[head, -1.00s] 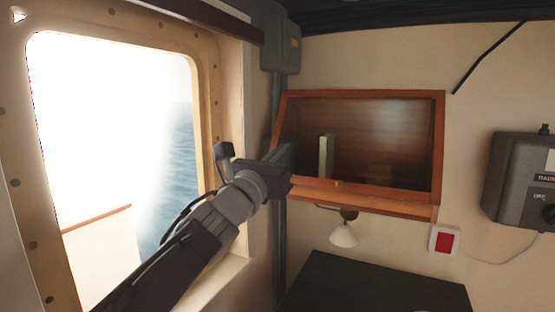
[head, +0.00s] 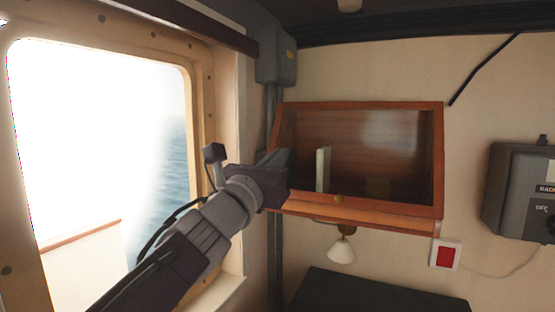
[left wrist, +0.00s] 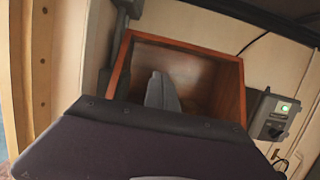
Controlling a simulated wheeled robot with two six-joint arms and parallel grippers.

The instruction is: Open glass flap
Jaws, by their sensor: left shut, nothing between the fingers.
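A wooden wall cabinet (head: 437,160) with a glass front flap (head: 365,150) hangs on the back wall. The flap looks closed, with its wooden frame in place and a small brass knob (head: 339,198) low at its middle. A pale upright object, perhaps a book (head: 323,168), shows behind the glass. My left gripper (head: 284,160) is shut and empty in front of the cabinet's left edge, left of the knob. I cannot tell whether it touches the frame. In the left wrist view its fingers (left wrist: 162,92) point at the cabinet (left wrist: 237,85). My right gripper is out of view.
A bright window (head: 95,150) lies left of my arm. A grey pipe and box (head: 276,55) run beside the cabinet. A small lamp (head: 341,249) hangs below it, above a dark surface (head: 375,292). A red switch (head: 446,256) and a radio (head: 520,195) are at right.

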